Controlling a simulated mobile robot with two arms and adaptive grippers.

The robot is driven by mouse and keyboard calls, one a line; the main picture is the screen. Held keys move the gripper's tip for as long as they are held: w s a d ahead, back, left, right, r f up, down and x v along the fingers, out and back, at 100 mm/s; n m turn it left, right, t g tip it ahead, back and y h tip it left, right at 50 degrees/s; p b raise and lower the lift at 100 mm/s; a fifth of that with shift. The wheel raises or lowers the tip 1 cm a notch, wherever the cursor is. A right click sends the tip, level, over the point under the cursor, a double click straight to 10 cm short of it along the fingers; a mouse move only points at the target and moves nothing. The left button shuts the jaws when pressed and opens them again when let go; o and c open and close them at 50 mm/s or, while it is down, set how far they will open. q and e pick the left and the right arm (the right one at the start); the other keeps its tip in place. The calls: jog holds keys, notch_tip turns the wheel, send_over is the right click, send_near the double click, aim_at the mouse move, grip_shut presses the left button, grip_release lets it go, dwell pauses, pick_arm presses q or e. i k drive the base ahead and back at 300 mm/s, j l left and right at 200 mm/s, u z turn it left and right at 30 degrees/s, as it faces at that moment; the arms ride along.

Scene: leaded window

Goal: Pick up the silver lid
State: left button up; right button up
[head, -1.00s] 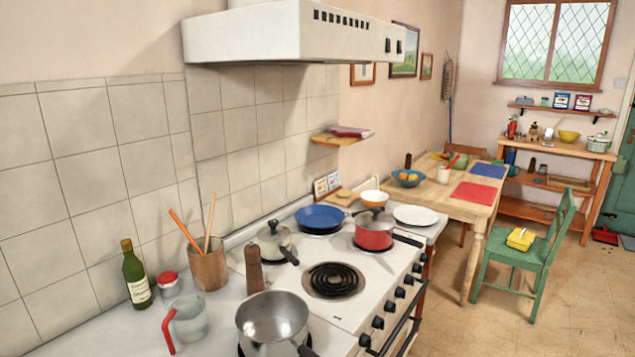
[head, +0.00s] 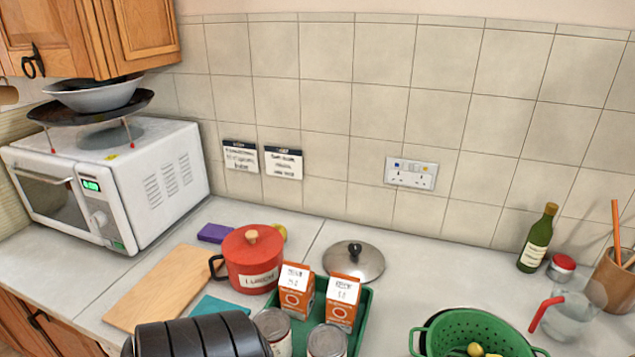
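The silver lid (head: 353,262) lies on the pale worktop near the middle of the head view, with its black knob up. It is just behind the green tray (head: 366,300) and in front of the tiled wall. An orange carton stands close in front of its lower left edge.
The tray holds two orange cartons (head: 341,301) and two cans (head: 327,341). A red pot (head: 253,262) stands left of the lid, a green colander (head: 474,333) at front right. A bottle (head: 537,239) stands farther right. Worktop right of the lid is clear.

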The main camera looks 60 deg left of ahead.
aim_at(361, 259)
jog(key=u, duration=1.7)
jog(key=z, duration=1.8)
jog(key=u, duration=1.8)
